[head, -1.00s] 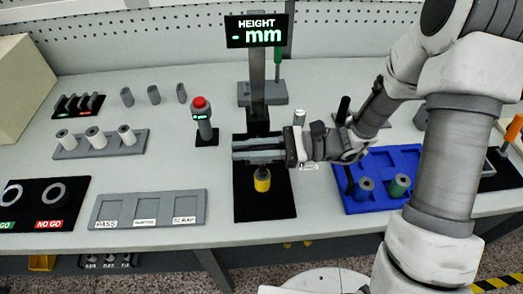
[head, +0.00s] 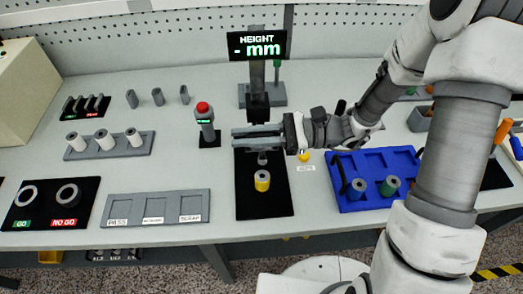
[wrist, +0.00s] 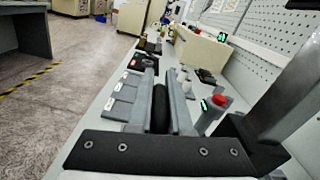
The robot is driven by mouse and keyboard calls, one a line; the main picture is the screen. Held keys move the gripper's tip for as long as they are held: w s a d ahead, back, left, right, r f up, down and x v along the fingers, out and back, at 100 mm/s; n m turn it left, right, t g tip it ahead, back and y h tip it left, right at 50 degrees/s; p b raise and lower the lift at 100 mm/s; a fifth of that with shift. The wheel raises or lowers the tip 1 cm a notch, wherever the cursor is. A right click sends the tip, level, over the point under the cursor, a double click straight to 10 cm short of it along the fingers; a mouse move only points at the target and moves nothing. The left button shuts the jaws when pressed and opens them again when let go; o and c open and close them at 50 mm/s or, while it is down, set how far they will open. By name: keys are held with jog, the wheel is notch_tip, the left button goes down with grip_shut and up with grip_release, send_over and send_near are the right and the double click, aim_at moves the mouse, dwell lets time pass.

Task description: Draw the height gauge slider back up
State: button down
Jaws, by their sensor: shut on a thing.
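The height gauge stands mid-bench, with a grey column (head: 257,75), a display (head: 257,44) reading "HEIGHT - mm" and a black base plate (head: 264,200). Its black slider (head: 258,106) is on the column. A grey probe tip (head: 262,159) shows below my fingers, apart from the yellow spindle (head: 262,181), which stands upright on the plate. My gripper (head: 258,136) reaches in from the right and is shut on the slider. In the wrist view a dark bar of the slider (wrist: 160,110) sits between the two grey fingers. My fingers hide part of the slider.
A red-topped button post (head: 203,115) stands close left of the gripper. A three-slot grey tray (head: 155,222) lies front left, and a blue tray (head: 404,202) with two spindles front right. A small yellow thing (head: 304,156) is beside the gripper.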

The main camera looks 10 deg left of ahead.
jog(key=shift+r+p, duration=3.95)
jog(key=shift+r, duration=0.85)
jog(key=c, duration=0.8)
grip_release()
jog(key=shift+c, duration=0.2)
jog(key=v, duration=0.7)
jog(key=shift+p, duration=0.45)
jog(key=shift+f, duration=0.1)
